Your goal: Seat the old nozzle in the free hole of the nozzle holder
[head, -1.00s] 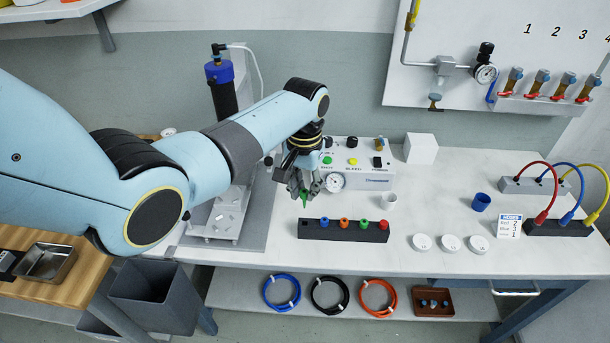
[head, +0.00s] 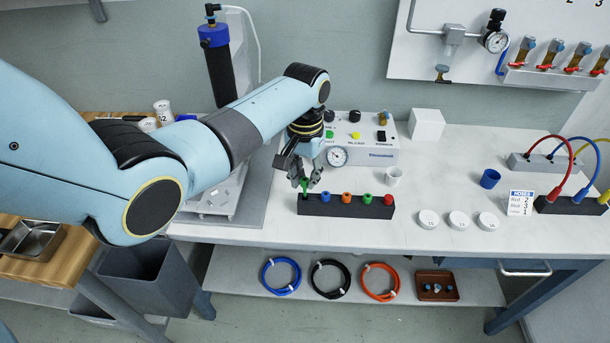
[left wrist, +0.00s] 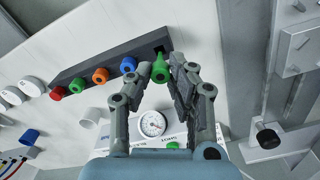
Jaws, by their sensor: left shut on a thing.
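The nozzle holder (head: 345,210) is a long dark block on the white bench. Blue, orange, green and red nozzles stand in it; the free hole (left wrist: 158,47) is at its left end in the head view. My left gripper (head: 304,182) is shut on the old nozzle (left wrist: 161,70), which is green and also shows in the head view (head: 305,187). The nozzle is at the free-hole end, its tip pointing at the hole. I cannot tell whether the tip has entered it. My right gripper is not in view.
A control box (head: 362,152) with a dial stands just behind the holder. A white cup (head: 393,177), a blue cup (head: 489,178) and white round lids (head: 458,220) are to the right. A metal stand (left wrist: 295,75) is beside the gripper in the wrist view.

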